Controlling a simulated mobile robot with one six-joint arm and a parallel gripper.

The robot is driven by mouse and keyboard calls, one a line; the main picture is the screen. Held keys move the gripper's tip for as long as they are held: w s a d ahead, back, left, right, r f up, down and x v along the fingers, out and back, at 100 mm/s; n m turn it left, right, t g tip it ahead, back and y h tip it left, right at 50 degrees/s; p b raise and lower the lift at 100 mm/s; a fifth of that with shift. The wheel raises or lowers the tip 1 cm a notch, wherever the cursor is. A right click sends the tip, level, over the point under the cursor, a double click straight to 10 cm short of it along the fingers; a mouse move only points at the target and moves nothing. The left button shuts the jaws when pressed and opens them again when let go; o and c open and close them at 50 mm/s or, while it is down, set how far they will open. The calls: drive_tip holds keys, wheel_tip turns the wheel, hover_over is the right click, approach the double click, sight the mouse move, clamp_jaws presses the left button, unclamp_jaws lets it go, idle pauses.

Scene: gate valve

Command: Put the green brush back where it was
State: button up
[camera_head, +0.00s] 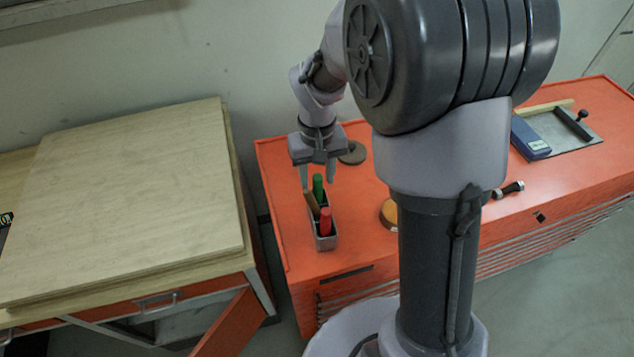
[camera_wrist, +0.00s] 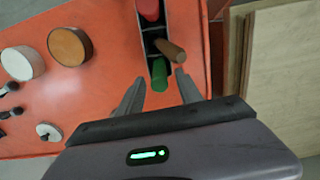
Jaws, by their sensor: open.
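The green brush (camera_head: 318,186) stands in the far end of a narrow grey holder (camera_head: 325,241) on the orange cabinet. It also shows in the wrist view (camera_wrist: 159,75), between and just beyond my fingertips. My gripper (camera_head: 317,181) is open, above the holder's far end, and no contact with the brush can be made out. It shows with both fingers spread in the wrist view (camera_wrist: 158,82). A brown-handled brush (camera_head: 311,202) leans in the middle of the holder. A red brush (camera_head: 325,220) stands at the near end. The brushes' lower parts are hidden in the holder.
The orange cabinet top (camera_head: 285,180) is clear left of the holder. A grey disc (camera_head: 353,153) lies behind it, and a round tan-topped item (camera_head: 389,212) stands to its right. A blue box (camera_head: 530,138) lies farther right. A wooden bench (camera_head: 130,195) stands left across a gap.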

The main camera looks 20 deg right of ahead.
wheel_tip(320, 180, up, 8)
drive_tip(key=shift+s+f+p, duration=0.1)
drive_tip(key=shift+f+p, duration=0.1)
drive_tip(key=shift+p, duration=0.5)
drive_tip(key=s+a+r+m+t+y, duration=0.1)
drive_tip(key=s+a+r+m+t, duration=0.1)
drive_tip(key=s+r, duration=0.3)
drive_tip(key=s+a+r+m+t+y, duration=0.1)
drive_tip(key=s+r, duration=0.5)
drive_tip(key=s, duration=0.7)
drive_tip(key=a+m+t, duration=0.1)
drive_tip(key=t, duration=0.1)
drive_tip(key=shift+s+t, duration=0.4)
